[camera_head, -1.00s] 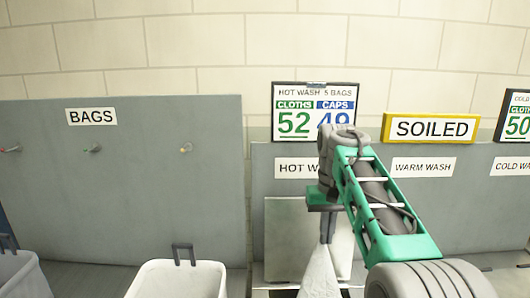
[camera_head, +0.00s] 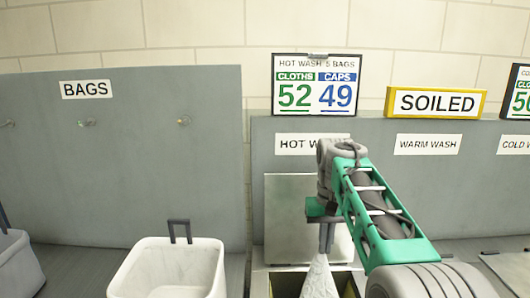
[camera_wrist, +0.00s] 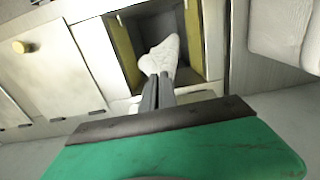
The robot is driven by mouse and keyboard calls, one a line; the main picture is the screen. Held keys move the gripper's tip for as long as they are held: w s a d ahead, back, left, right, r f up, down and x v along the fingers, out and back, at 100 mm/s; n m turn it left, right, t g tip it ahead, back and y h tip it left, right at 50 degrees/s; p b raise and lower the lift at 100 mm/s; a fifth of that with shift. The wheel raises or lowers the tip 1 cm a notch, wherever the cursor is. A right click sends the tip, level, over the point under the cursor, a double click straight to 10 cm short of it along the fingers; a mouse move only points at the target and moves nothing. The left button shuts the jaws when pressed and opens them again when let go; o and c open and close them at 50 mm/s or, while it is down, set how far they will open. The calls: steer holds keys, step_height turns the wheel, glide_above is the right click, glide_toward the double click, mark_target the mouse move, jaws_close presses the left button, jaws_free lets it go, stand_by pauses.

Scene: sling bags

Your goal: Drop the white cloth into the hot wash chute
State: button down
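My gripper (camera_head: 326,237) is shut on the white cloth (camera_head: 319,278), which hangs down from the fingertips. In the wrist view the cloth (camera_wrist: 160,57) is bunched at the finger ends, over the open mouth of the hot wash chute (camera_wrist: 192,40). In the head view the chute (camera_head: 285,284) lies open below the cloth, with its grey lid (camera_head: 287,225) raised behind. My arm partly covers the hot wash label (camera_head: 295,139). Whether the cloth's lower end is inside the opening is hard to tell.
A white bin (camera_head: 170,270) with a dark handle stands left of the chute. The warm wash label (camera_head: 427,144) is on the panel to the right, below the yellow-framed soiled sign (camera_head: 437,102). A count board (camera_head: 315,85) reads 52 cloths and 49 caps.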

step_height(320, 180, down, 9)
steer(key=b, duration=0.4)
steer(key=shift+r, duration=0.15)
steer(key=c, duration=2.1)
jaws_free()
steer(key=shift+c, duration=0.2)
steer(key=o, duration=0.6)
steer(key=shift+c, duration=0.2)
steer(key=o, duration=1.3)
step_height(320, 180, up, 6)
steer(key=p, duration=0.4)
steer(key=shift+f+p, duration=0.25)
steer(key=shift+p, duration=0.05)
